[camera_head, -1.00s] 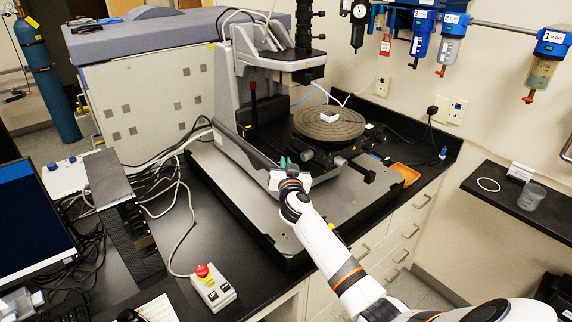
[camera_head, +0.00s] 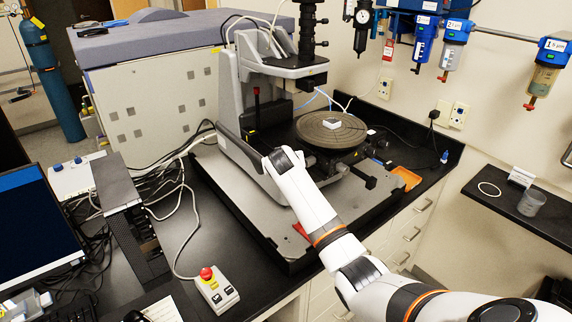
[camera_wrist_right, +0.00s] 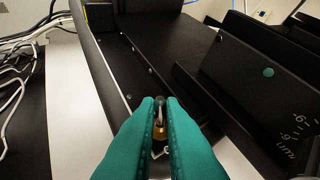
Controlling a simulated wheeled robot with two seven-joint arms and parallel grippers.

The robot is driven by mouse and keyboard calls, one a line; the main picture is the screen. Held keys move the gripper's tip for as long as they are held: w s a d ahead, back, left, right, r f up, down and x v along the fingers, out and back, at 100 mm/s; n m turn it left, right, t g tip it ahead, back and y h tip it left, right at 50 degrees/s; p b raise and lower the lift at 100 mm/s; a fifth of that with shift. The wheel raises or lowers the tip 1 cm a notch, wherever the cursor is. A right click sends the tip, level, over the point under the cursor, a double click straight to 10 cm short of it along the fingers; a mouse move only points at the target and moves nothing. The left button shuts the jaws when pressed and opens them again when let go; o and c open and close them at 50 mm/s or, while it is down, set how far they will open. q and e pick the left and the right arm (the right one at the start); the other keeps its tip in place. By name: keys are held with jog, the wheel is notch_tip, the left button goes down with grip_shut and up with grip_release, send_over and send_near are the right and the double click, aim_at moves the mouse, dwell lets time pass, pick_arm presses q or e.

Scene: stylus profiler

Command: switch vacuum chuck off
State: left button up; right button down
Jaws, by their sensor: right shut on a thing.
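The vacuum chuck (camera_head: 331,130) is a round grey disc on the profiler's stage, with a small white block (camera_head: 331,124) on it. In the right wrist view, a small toggle switch with a metal lever and brass-coloured collar (camera_wrist_right: 159,131) sits between the teal fingers of my right gripper (camera_wrist_right: 160,104). The fingers are shut on the lever. In the head view my right arm reaches the left side of the profiler (camera_head: 240,140), and its wrist hides the fingers and the switch. Which way the lever is tipped is hard to tell. My left gripper is not in view.
A control box with a red button (camera_head: 206,273) stands at the bench front. Cables (camera_head: 178,190) run left of the profiler. An orange tray (camera_head: 406,177) lies right of the stage. A dark panel with printed marks (camera_wrist_right: 255,75) rises right of my fingers.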

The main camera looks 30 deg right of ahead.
jog(key=shift+w+g, duration=0.2)
jog(key=shift+g, duration=0.3)
jog(key=c, duration=1.5)
grip_release()
jog(key=shift+w, duration=0.1)
jog(key=shift+c, duration=0.2)
jog(key=b+v, duration=0.3)
jog(key=v, duration=0.9)
jog(key=shift+r, duration=0.1)
